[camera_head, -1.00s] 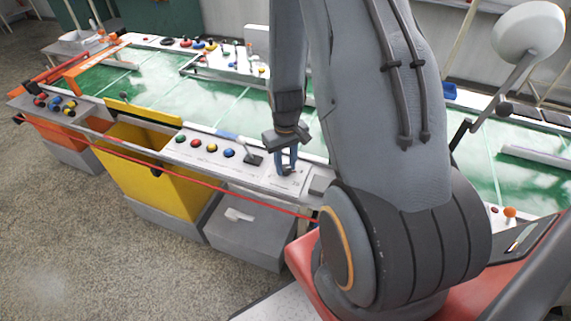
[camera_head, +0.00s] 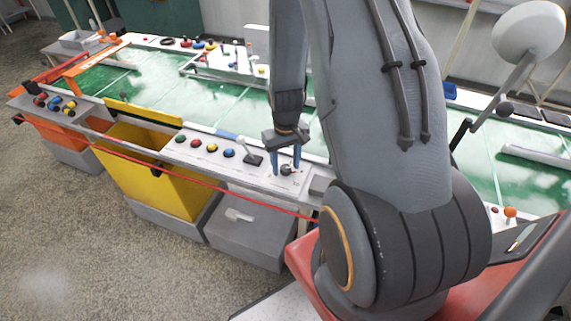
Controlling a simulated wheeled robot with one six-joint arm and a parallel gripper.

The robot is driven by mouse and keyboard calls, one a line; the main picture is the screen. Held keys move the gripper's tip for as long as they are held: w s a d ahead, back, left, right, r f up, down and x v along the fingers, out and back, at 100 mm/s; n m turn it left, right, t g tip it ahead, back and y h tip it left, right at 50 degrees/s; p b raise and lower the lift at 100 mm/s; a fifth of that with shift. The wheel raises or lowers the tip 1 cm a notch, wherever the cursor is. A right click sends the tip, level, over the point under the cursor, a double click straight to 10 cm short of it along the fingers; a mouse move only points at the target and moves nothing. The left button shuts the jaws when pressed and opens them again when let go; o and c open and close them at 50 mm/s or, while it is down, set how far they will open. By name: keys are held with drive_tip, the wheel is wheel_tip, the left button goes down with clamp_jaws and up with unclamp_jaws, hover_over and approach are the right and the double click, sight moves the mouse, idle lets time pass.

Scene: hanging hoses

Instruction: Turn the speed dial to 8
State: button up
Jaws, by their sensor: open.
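The speed dial appears to be the small dark knob (camera_head: 286,170) on the light control panel (camera_head: 212,164) along the front edge of the table. Its marks and setting are too small to read. My gripper (camera_head: 286,168) points down over the panel, with its two blue fingers apart, one on each side of the knob. The fingertips are close to the panel surface. I cannot tell whether they touch the knob.
Left of the knob stand a lever (camera_head: 250,155) and a row of coloured buttons (camera_head: 211,147). A red cord (camera_head: 195,186) runs along the table front. A yellow bin (camera_head: 150,180) and a grey box (camera_head: 247,228) sit below. My arm hides the panel's right part.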

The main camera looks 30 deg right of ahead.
sight(286, 168)
drive_tip(key=shift+r+b, duration=0.85)
drive_tip(key=shift+r, duration=3)
